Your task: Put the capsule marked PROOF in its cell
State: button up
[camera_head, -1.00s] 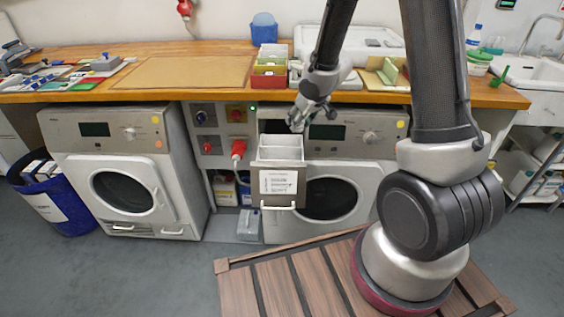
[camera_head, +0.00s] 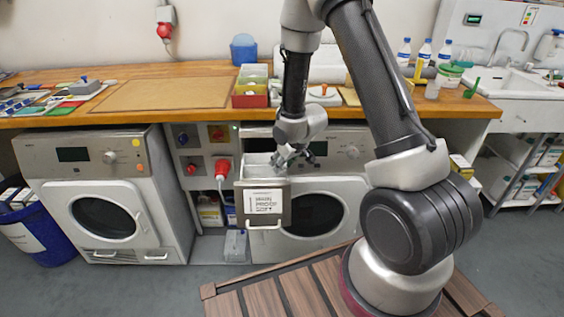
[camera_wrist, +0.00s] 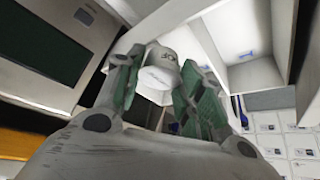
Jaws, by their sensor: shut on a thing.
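My gripper (camera_head: 292,158) is low over the open drawer of the right-hand machine. In the wrist view, my gripper (camera_wrist: 163,80) is shut on a white capsule (camera_wrist: 158,75) between its green pads; letters ending in "OF" show on it, partly hidden. The drawer (camera_head: 264,205) is pulled out, with a front label that seems to read MAIN, PROOF, SOFT. In the wrist view, white-walled drawer cells (camera_wrist: 240,75) lie beyond and to the right of the capsule. I cannot tell which cell the capsule is over, or whether it touches a wall.
The right machine (camera_head: 318,212) stands under the wooden counter (camera_head: 150,90); a second machine (camera_head: 103,210) is at left. A red plug (camera_head: 222,170) hangs left of the drawer. Coloured bins (camera_head: 250,98) stand on the counter above it.

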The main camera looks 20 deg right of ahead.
jog(key=shift+f, duration=0.5)
jog(key=o, duration=0.9)
